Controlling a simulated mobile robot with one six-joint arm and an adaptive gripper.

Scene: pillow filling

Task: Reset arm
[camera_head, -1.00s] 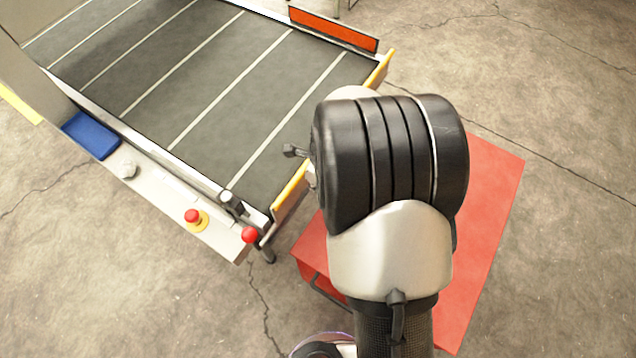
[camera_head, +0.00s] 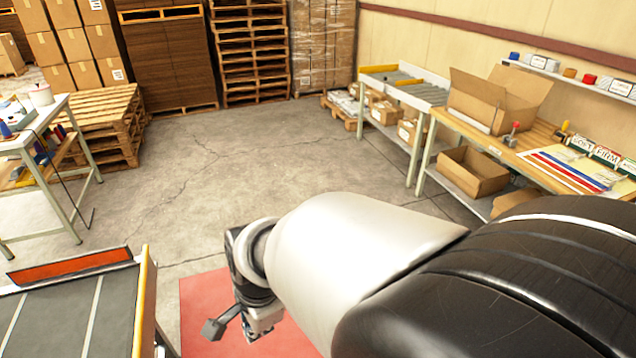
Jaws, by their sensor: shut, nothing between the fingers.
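My arm reaches in from the lower right of the head view, large and close to the camera. Its end, my gripper (camera_head: 262,328), hangs low near the bottom middle, above a red surface (camera_head: 203,308). The gripper is small and partly hidden by the wrist, and it looks shut and empty. A small dark block on a bracket sticks out to the left of the wrist.
A conveyor (camera_head: 60,318) with an orange-red end plate is at the lower left. A workbench (camera_head: 455,122) with open cardboard boxes (camera_head: 492,100) stands at the right. Pallets (camera_head: 250,50) and stacked cartons are at the back. The concrete floor (camera_head: 270,150) between is clear.

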